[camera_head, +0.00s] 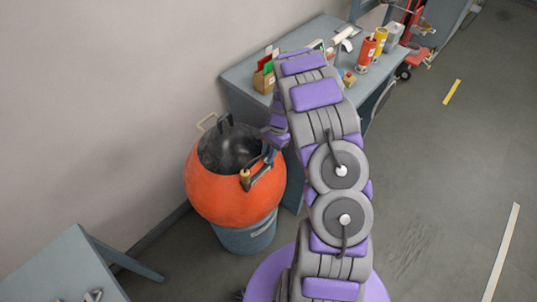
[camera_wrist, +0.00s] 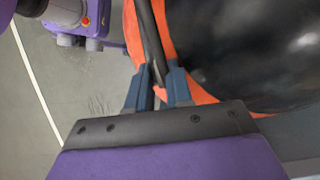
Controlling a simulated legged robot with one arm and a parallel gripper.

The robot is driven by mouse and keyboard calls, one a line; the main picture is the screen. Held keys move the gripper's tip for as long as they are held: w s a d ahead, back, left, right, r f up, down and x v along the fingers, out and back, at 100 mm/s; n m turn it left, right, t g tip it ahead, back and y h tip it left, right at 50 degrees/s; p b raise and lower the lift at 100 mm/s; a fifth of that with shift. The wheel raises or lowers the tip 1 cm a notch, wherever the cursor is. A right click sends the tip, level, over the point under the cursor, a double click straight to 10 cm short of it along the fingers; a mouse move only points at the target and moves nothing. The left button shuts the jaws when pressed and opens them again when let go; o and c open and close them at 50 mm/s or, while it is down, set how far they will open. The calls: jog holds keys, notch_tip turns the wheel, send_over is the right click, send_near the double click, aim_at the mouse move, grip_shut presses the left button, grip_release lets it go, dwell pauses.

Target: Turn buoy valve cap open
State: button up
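The buoy (camera_head: 230,205) is a round orange body with a dark, glossy grey top. Its orange rim (camera_wrist: 198,94) and dark top (camera_wrist: 245,50) fill the right of the wrist view. A dark valve with a brass-coloured cap (camera_head: 245,178) stands on its near right side, and a dark lever (camera_head: 264,169) runs from it up to the right. My gripper (camera_wrist: 158,72) is at the buoy's edge, its blue fingers on either side of a dark bar (camera_wrist: 151,35). Whether they press on it is unclear. In the head view my arm mostly hides the gripper.
The buoy rests on a blue-grey bin (camera_head: 246,237) near the wall. A grey workbench (camera_head: 240,80) with boxes and several bottles stands behind it. Another grey table (camera_head: 65,265) is at the lower left. The floor to the right (camera_head: 440,180) is clear.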

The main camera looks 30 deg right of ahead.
jog(key=shift+c, duration=0.3)
grip_shut()
jog(key=shift+n, duration=0.4)
jog(key=n+g+p, duration=0.1)
jog(key=n, duration=0.1)
jog(key=n+h+p, duration=0.1)
jog(key=n+p, duration=0.1)
jog(key=n, duration=0.1)
jog(key=shift+w+a+r+g, duration=0.1)
jog(key=shift+w+a+g, duration=0.1)
jog(key=shift+g, duration=0.2)
jog(key=n+h+p, duration=0.1)
jog(key=n, duration=0.2)
jog(key=n+h+p, duration=0.1)
jog(key=n, duration=0.1)
jog(key=shift+n+g, duration=0.4)
jog(key=shift+a+n+h+p, duration=0.15)
jog(key=shift+n+h+p, duration=0.8)
jog(key=shift+n, duration=1.45)
